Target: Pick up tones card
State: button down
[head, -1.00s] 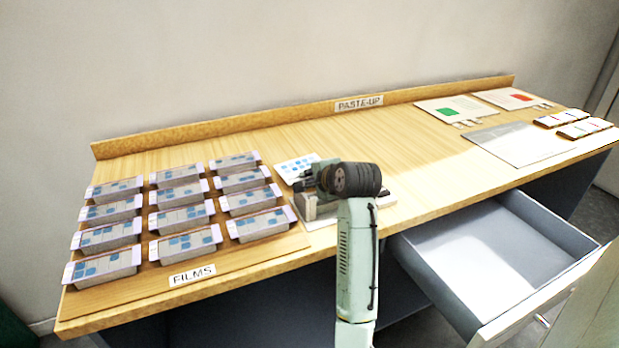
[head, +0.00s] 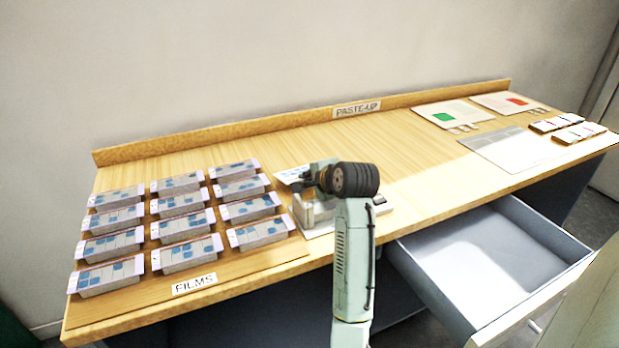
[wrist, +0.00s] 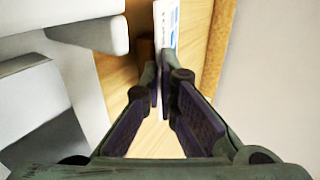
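A white card with blue patches (head: 293,174), which I take for the tones card, is at my gripper on the left half of the table. My gripper (head: 306,184) is beside it, partly hidden by my own wrist. In the wrist view the card (wrist: 167,22) shows as a narrow, steeply angled strip at the fingertips. The two fingers (wrist: 160,72) are close together with the card's near end between them, and they look shut on it. The card's lower part is hidden by the fingers.
A pale block-like device (head: 318,216) stands on a white base beside my gripper. Several film trays (head: 184,228) fill the left side. An open drawer (head: 490,262) juts out at the front right. The table middle by the PASTE-UP label (head: 357,109) is clear.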

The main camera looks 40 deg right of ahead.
jog(key=s+f+p+v, duration=0.1)
jog(key=p+v, duration=0.5)
jog(key=v, duration=0.8)
jog(key=shift+s+a+f, duration=0.2)
jog(key=shift+s+f, duration=0.35)
jog(key=shift+f, duration=0.15)
